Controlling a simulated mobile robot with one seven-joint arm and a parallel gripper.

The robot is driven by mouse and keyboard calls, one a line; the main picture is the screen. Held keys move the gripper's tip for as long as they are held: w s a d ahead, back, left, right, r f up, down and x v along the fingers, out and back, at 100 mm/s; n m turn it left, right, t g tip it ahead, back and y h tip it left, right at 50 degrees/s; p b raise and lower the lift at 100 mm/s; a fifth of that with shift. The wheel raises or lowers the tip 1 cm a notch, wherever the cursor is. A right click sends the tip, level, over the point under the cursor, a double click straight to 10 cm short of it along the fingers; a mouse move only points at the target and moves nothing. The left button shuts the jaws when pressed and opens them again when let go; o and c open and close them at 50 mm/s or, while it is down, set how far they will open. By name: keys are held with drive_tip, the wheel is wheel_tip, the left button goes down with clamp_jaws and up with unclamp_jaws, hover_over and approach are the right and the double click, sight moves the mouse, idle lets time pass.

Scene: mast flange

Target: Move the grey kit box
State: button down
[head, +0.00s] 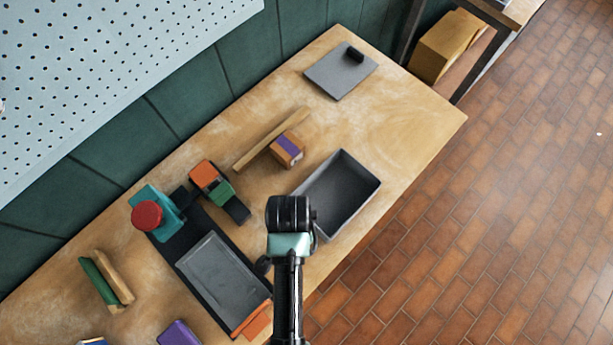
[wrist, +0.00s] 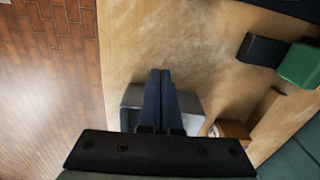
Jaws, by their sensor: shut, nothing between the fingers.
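The grey kit box (head: 364,206) is an open, empty-looking tray on the wooden bench, near its front edge. My arm covers its lower left corner in the head view. In the wrist view the box (wrist: 131,98) lies behind my gripper (wrist: 160,74), whose two dark fingers are together with nothing between them. The fingers cross in front of the box and hide much of it. I cannot tell how high they are above it or whether they touch it. In the head view the fingers are hidden behind my own arm.
A block with a purple band (head: 288,149) and a wooden strip (head: 271,139) lie behind the box. An orange and green item (head: 211,183) and a dark tray (head: 217,270) lie left. A grey plate (head: 338,75) lies at the far end. The bench right of the box is clear.

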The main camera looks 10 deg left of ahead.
wheel_tip(320, 180, down, 4)
drive_tip(key=shift+w+f, duration=0.1)
drive_tip(key=shift+f, duration=0.15)
drive_tip(key=shift+w+d+r+p, duration=0.1)
drive_tip(key=shift+w+d+p, duration=0.25)
drive_tip(key=shift+w, duration=0.2)
drive_tip(key=shift+w+d+r+p, duration=0.1)
drive_tip(key=shift+w+d+p, duration=0.2)
drive_tip(key=shift+w, duration=0.25)
drive_tip(key=shift+w+d+f, duration=0.1)
drive_tip(key=shift+w+d, duration=0.3)
drive_tip(key=shift+w, duration=0.15)
